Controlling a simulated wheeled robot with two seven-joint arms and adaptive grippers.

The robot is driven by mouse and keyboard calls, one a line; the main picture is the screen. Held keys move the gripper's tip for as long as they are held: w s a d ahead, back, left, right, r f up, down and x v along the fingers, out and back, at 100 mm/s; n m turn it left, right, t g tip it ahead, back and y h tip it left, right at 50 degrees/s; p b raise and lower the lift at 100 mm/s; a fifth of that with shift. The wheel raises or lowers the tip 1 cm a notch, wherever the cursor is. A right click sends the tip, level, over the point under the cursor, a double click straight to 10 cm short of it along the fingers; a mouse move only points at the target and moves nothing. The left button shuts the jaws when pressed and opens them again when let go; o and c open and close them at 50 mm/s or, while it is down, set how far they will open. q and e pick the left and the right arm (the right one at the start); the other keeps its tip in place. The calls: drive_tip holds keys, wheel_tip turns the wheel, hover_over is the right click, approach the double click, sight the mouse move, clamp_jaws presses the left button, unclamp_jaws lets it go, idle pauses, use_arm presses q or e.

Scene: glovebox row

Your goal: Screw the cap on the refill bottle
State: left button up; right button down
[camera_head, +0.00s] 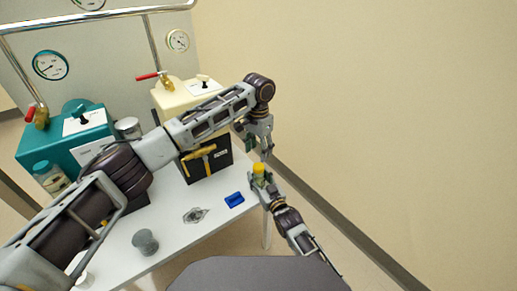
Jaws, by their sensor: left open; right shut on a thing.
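My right gripper (260,187) is shut on a small bottle with a yellow top (258,169), held about upright near the table's right edge. The bottle's body is mostly hidden by the fingers. I cannot tell whether the yellow top is a separate cap or how it sits. My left gripper (257,146) is open just above and slightly left of the yellow top. Its fingertips appear apart from the top, and a small dark green patch shows beside them.
The white table (176,237) carries a blue block (234,199), a flat grey metal piece (195,215), a grey-green spool-like object (145,242) and a black box (217,158). Teal (40,150) and cream (172,97) boxes stand behind. The floor right of the table is clear.

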sight(258, 166)
use_arm(q)
drive_tip(key=shift+n, duration=0.9)
drive_tip(key=shift+f, duration=0.1)
drive_tip(key=shift+f, duration=3.95)
drive_tip(key=c, duration=1.1)
drive_tip(key=o, duration=1.2)
drive_tip(key=shift+r, duration=0.1)
